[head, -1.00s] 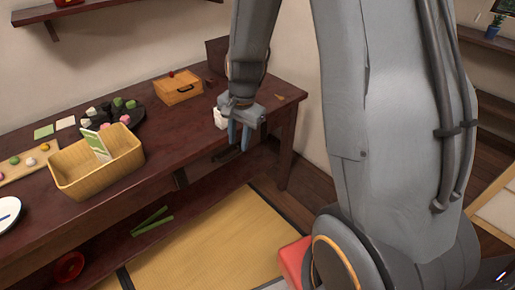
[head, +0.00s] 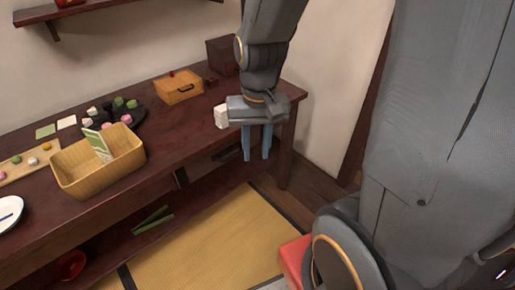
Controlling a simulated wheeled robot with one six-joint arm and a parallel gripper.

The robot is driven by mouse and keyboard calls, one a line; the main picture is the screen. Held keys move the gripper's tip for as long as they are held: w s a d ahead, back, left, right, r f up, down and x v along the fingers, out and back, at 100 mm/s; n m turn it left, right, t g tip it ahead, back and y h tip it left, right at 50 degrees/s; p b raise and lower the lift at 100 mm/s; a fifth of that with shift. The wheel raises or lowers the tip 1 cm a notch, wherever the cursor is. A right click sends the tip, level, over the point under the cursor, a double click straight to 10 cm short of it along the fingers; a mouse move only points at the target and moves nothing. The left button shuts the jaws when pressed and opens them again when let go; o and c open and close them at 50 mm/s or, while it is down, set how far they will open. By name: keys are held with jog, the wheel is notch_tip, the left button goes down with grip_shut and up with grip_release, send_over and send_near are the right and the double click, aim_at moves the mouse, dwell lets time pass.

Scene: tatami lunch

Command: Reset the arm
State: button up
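My gripper (head: 257,156) hangs pointing down in front of the right end of the dark wooden table (head: 192,137). Its two blue fingers are apart with a gap between them, and nothing shows in the gap. My arm comes down from the top of the view, and its large grey links fill the right side. A small white object (head: 221,116) stands on the table just left of the gripper, partly hidden by it.
Green sticks (head: 152,219) and a red bowl (head: 72,265) lie on the lower shelf.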

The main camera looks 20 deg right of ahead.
jog(key=shift+s+r, duration=0.15)
jog(key=shift+s, duration=0.15)
jog(key=shift+s+a+r+n+p, duration=0.1)
jog(key=shift+s+r+n, duration=0.15)
jog(key=shift+s+n, duration=0.25)
jog(key=shift+s+d+r+n+p, duration=0.15)
jog(key=shift+s+r+n, duration=0.15)
jog(key=shift+s, duration=0.45)
jog(key=shift+s+a+r+n+p, duration=0.1)
jog(key=shift+s+a+r+n, duration=0.1)
jog(key=shift+s+n, duration=0.3)
jog(key=shift+s, duration=0.1)
